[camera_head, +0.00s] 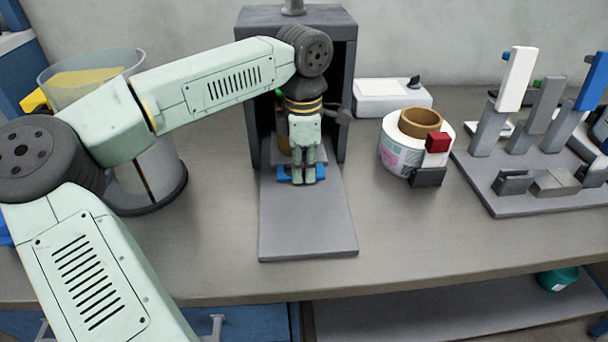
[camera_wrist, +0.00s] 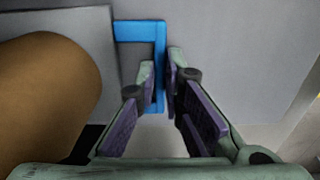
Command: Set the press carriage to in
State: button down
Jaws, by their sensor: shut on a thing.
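The press (camera_head: 349,95) is a dark grey open-fronted frame standing at the back of the bench. A long grey plate (camera_head: 308,225) runs out from it toward the bench's front edge. A blue handle (camera_head: 284,173) shows low in the press mouth; in the wrist view it is a bent blue bar (camera_wrist: 140,30) beside a lighter grey plate (camera_wrist: 70,25), seemingly the carriage. My gripper (camera_head: 304,180) points down and is shut on the blue handle; its fingers straddle one bar in the wrist view (camera_wrist: 168,88). My arm and gripper hide much of the press's inside.
A brown cylinder (camera_wrist: 45,95) fills the left of the wrist view. A label roll (camera_head: 396,158) with a red block (camera_head: 437,142) stands right of the press. A rack of levers (camera_head: 530,190) is farther right, and a clear bin (camera_head: 155,165) stands left.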

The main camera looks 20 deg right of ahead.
dwell(0.3)
jog(key=c, duration=1.7)
grip_release()
notch_tip(320, 180, up, 12)
jog(key=shift+c, duration=0.5)
